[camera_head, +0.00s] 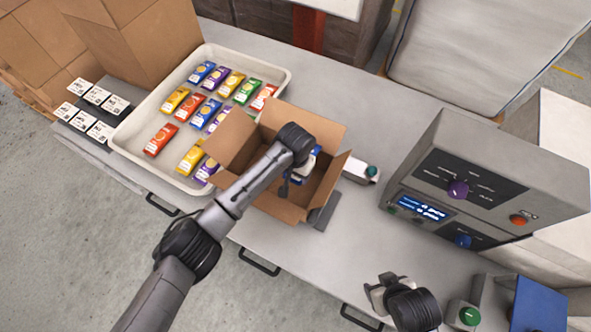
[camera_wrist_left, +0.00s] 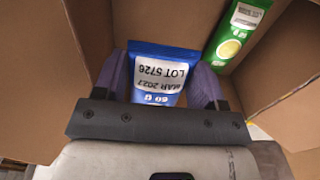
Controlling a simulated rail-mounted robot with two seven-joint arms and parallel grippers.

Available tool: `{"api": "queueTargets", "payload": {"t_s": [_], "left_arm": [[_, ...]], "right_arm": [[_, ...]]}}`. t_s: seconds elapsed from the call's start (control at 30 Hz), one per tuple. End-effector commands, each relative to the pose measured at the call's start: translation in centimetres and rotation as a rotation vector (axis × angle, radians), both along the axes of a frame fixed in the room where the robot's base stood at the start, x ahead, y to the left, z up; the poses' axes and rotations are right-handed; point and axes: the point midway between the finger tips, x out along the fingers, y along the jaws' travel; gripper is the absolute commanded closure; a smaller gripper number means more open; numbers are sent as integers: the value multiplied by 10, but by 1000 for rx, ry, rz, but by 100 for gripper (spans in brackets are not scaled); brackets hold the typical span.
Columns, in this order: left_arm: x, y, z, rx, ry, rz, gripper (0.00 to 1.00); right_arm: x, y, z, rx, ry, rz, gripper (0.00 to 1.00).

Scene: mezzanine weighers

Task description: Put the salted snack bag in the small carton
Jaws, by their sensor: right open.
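The small carton (camera_head: 270,197) stands open on the bench with its flaps spread. My left gripper (camera_head: 300,178) reaches down into its opening. In the left wrist view the left gripper's fingers (camera_wrist_left: 160,85) close on both sides of a blue snack bag (camera_wrist_left: 158,72) with a white lot label; it also shows in the head view (camera_head: 313,160). The bag's flavour name is not readable. A green snack bag (camera_wrist_left: 236,32) lies in the carton beyond it. My right gripper (camera_head: 376,297) is open and empty over the bench's front edge.
A white tray (camera_head: 133,141) of colourful snack bags is left of the carton, with label cards (camera_head: 97,93) beside it. A weigher console (camera_head: 480,190) stands at the right.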

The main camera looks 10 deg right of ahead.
Motion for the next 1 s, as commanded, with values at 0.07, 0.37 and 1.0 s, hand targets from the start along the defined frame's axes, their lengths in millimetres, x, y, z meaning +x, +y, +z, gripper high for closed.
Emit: {"api": "queueTargets", "payload": {"t_s": [0.07,0.37,1.0], "left_arm": [[0,0,1,-1,-1,0,28],[0,0,1,-1,-1,0,12],[1,-1,82,-4,-4,-1,12]], "right_arm": [[0,0,0,1,0,-1,40],[0,2,0,7,0,-4,40],[0,3,5,9,0,-5,40]]}}
